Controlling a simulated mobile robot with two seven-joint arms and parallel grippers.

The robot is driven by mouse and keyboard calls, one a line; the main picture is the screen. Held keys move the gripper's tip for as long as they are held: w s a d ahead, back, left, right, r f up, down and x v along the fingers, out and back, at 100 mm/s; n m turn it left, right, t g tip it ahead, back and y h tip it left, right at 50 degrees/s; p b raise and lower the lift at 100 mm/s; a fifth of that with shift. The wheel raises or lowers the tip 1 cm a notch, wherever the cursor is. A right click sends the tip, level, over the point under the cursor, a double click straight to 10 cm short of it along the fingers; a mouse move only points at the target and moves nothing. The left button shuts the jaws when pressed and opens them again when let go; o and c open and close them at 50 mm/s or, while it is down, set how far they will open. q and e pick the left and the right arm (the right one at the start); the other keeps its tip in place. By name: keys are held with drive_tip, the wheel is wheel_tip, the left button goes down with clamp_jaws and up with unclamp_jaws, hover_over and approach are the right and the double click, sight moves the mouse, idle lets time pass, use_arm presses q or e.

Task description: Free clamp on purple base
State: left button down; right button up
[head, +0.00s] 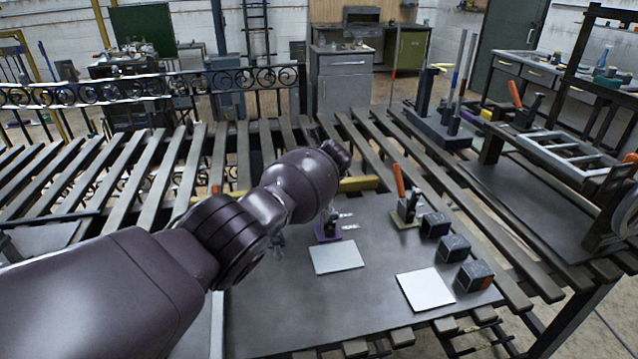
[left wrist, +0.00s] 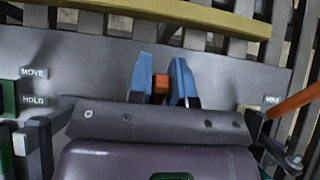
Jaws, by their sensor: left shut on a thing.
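The purple base (head: 328,238) sits on the grey table plate in the head view, below my left wrist, with two small pale labels on its right. Its clamp is mostly hidden by my arm. In the left wrist view my left gripper (left wrist: 162,88) has its two blue fingers shut on an orange handle (left wrist: 161,86). The handle's lower part and the clamp jaw are hidden by my gripper body. A second clamp with an orange handle (head: 399,180) stands on a yellowish base (head: 405,222) to the right, and that handle also shows in the left wrist view (left wrist: 297,100).
A yellow bar (head: 358,183) lies along the plate's far side. Dark blocks (head: 453,247) stand at right. Two pale plates (head: 337,257) (head: 425,289) lie in front. MOVE and HOLD labels (left wrist: 34,86) show at left in the wrist view. The plate's near-left area is clear.

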use_arm(q)
drive_tip(key=w+f+g+b, duration=0.1)
drive_tip(key=b, duration=0.1)
drive_tip(key=w+f+g+b, duration=0.1)
drive_tip(key=b, duration=0.2)
drive_tip(key=shift+a+f+g+h+b, duration=0.1)
drive_tip(key=shift+a+g+h+b, duration=0.25)
drive_tip(key=shift+g+h, duration=0.05)
use_arm(e)
wheel_tip(320, 180, down, 7)
drive_tip(key=shift+s+g, duration=0.3)
drive_tip(key=shift+s, duration=0.05)
drive_tip(key=shift+a+r, duration=0.1)
drive_tip(key=shift+r, duration=0.05)
use_arm(q)
drive_tip(key=c, duration=1)
unclamp_jaws()
drive_tip(key=shift+w, duration=0.1)
drive_tip(key=shift+c, duration=0.2)
use_arm(e)
drive_tip(key=shift+w+a, duration=0.1)
drive_tip(key=shift+w, duration=0.05)
drive_tip(key=shift+r, duration=0.1)
